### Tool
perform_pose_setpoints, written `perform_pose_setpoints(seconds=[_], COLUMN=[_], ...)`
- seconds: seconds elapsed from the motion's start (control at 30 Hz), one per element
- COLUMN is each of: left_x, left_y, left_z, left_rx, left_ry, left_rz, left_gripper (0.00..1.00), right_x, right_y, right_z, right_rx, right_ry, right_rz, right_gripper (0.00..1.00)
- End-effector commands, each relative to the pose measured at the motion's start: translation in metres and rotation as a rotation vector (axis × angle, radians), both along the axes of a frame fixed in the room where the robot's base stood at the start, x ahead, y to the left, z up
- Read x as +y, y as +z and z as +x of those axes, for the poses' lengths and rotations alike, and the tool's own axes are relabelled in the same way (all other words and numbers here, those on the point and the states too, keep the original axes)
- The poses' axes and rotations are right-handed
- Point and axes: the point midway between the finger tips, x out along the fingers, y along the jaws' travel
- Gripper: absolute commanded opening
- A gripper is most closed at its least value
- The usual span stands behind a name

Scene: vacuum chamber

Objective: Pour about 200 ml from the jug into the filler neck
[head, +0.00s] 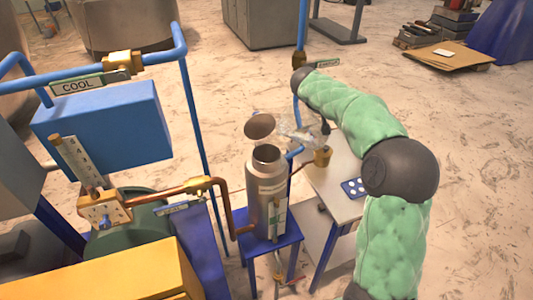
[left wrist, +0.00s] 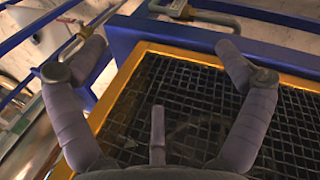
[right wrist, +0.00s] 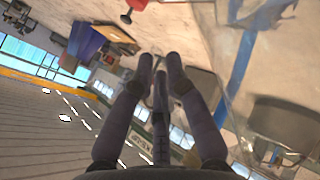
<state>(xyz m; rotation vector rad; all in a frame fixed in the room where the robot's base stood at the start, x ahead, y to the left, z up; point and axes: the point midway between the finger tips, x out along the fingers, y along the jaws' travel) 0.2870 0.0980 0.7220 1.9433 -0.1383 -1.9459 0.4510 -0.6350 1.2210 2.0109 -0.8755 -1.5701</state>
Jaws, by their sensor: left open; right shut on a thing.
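The metal vessel (head: 268,185) stands on a blue stand, its round filler neck (head: 267,154) open at the top and its cap (head: 260,126) swung up behind. The clear jug (head: 299,134) is in the air just right of and above the neck and looks tilted toward it. I cannot make out its liquid level or any stream. My right gripper (right wrist: 159,62) is shut on the jug's handle; the clear jug wall fills the right of the right wrist view (right wrist: 235,95). My left gripper (left wrist: 160,50) is open and empty over a dark mesh; it is outside the head view.
Copper and blue pipes, a COOL label (head: 77,86) and a yellow cabinet (head: 130,275) crowd the left. The mesh has a yellow frame (left wrist: 110,88).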

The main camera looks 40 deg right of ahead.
Motion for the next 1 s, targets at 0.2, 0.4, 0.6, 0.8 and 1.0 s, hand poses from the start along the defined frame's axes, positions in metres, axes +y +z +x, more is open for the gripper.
perform_pose_setpoints(seconds=[0.2,0.4,0.6,0.8,1.0], left_x=[0.0,0.0,0.0,0.0,0.0], left_y=[0.0,0.0,0.0,-0.004,-0.011], left_z=[0.0,0.0,0.0,0.0,0.0], left_rx=[0.0,0.0,0.0,0.0,0.0], left_ry=[0.0,0.0,0.0,0.0,0.0], left_rz=[0.0,0.0,0.0,0.0,0.0], left_gripper=[1.0,1.0,1.0,1.0,1.0], right_x=[0.0,0.0,0.0,-0.002,-0.005], right_y=[0.001,0.002,0.001,-0.008,-0.03], right_z=[0.0,0.0,0.0,-0.001,-0.002], right_rx=[-0.003,-0.003,-0.003,-0.008,-0.021], right_ry=[0.0,0.0,0.0,-0.001,-0.001], right_rz=[-0.001,-0.001,-0.001,0.015,0.054], right_gripper=[0.0,0.0,0.0,0.0,0.0])
